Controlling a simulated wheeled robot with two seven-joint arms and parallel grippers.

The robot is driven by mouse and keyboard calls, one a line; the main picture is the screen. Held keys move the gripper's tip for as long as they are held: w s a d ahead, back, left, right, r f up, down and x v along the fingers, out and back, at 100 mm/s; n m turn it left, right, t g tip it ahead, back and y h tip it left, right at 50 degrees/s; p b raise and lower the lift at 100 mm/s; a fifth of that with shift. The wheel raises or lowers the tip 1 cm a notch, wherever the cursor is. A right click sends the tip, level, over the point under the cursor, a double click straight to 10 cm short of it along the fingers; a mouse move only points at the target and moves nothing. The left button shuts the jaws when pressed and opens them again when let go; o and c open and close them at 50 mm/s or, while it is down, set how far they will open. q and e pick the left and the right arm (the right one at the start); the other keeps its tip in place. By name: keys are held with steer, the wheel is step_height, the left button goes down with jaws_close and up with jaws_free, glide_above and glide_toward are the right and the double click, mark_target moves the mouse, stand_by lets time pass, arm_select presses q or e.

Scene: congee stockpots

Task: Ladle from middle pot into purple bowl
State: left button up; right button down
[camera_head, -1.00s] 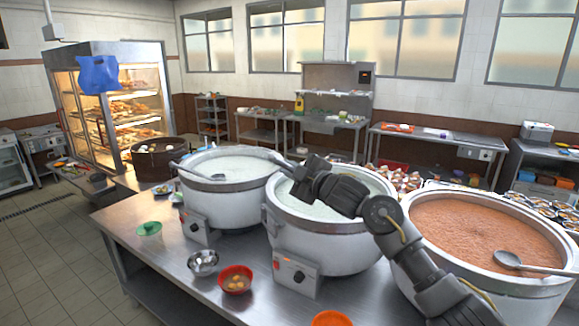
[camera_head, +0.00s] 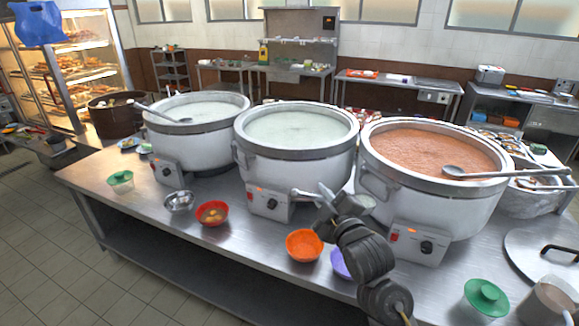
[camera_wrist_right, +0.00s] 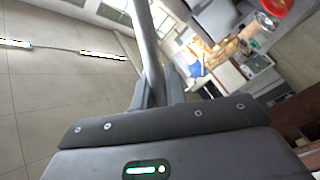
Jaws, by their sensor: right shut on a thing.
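The middle pot (camera_head: 246,159) holds white congee. The purple bowl (camera_head: 338,264) is on the counter in front of the pots, largely hidden behind my right arm. My right gripper (camera_head: 325,200) is in front of the middle pot, above and slightly left of the purple bowl. It is shut on the ladle, whose metal handle (camera_head: 303,193) sticks out to the left. The handle also runs up from the jaws in the right wrist view (camera_wrist_right: 148,50). A small pale round shape (camera_head: 367,202) shows just right of the gripper; I cannot tell if it is the ladle's cup. My left gripper is not in view.
The left pot (camera_head: 200,140) holds white congee and a ladle; the right pot (camera_head: 400,190) holds reddish-brown food and a ladle. An orange bowl (camera_head: 304,246), a red bowl (camera_head: 212,214) and a metal bowl (camera_head: 179,201) stand along the front.

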steer(key=s+d+f+m+h+b, duration=0.1)
steer(key=s+d+f+m+h, duration=0.1)
steer(key=s+d, duration=0.5)
steer(key=s+d+f+m+t+h+b, duration=0.1)
steer(key=s+d+f+m+h, duration=0.1)
steer(key=s+d+f+h, duration=0.2)
steer(key=s+d+f, duration=0.3)
steer(key=d, duration=0.2)
steer(key=shift+h, duration=0.4)
steer(key=shift+a, duration=0.1)
